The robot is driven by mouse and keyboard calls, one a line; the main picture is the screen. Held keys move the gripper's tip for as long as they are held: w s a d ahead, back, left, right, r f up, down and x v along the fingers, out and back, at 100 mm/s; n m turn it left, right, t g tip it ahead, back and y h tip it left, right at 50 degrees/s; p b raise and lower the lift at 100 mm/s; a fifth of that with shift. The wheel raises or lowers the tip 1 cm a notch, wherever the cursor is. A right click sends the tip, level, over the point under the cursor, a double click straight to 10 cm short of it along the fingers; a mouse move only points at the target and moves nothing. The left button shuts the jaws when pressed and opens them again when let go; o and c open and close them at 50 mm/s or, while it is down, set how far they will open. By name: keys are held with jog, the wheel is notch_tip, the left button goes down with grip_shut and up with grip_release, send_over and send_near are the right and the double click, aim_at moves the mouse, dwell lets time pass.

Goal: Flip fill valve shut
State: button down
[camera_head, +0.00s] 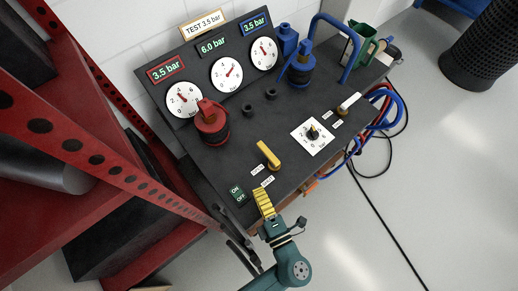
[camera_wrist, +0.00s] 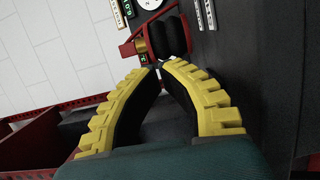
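Two lever valves sit on the dark bench top (camera_head: 225,165). One has a yellow handle (camera_head: 268,154), the other a white handle (camera_head: 349,103). Each has small labels beside it that I cannot read surely, so I cannot tell which is the fill valve. My gripper (camera_head: 263,190), with yellow ribbed fingers, is above the bench's front edge, just below the yellow handle in the head view and apart from it. In the wrist view its fingertips (camera_wrist: 158,67) come together with nothing visible between them. The levers are not recognisable in the wrist view.
A red-topped coupling (camera_head: 211,125) and a blue one (camera_head: 300,67) stand on the bench. Gauges (camera_head: 227,74) line the back panel. A dial (camera_head: 312,132) lies between the levers. An ON/OFF switch (camera_head: 237,194) is left of my gripper. A red rack (camera_head: 110,90) stands at left.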

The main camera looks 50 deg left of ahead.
aim_at(268, 155)
jog(key=shift+w+f, duration=0.15)
jog(key=shift+w, duration=0.05)
jog(key=b+x, duration=0.1)
jog(key=x, duration=0.2)
jog(key=b+x, duration=0.1)
jog(key=x, duration=0.2)
jog(key=b+x, duration=0.1)
jog(key=x, duration=0.2)
jog(key=shift+f+b, duration=0.3)
jog(key=shift+b, duration=0.1)
jog(key=w, duration=0.1)
jog(key=w+b, duration=0.2)
jog(key=shift+w+a+r, duration=0.1)
jog(key=shift+w+a, duration=0.2)
jog(key=shift+w+r, duration=0.1)
jog(key=shift+w, duration=0.35)
jog(key=shift+s, duration=0.1)
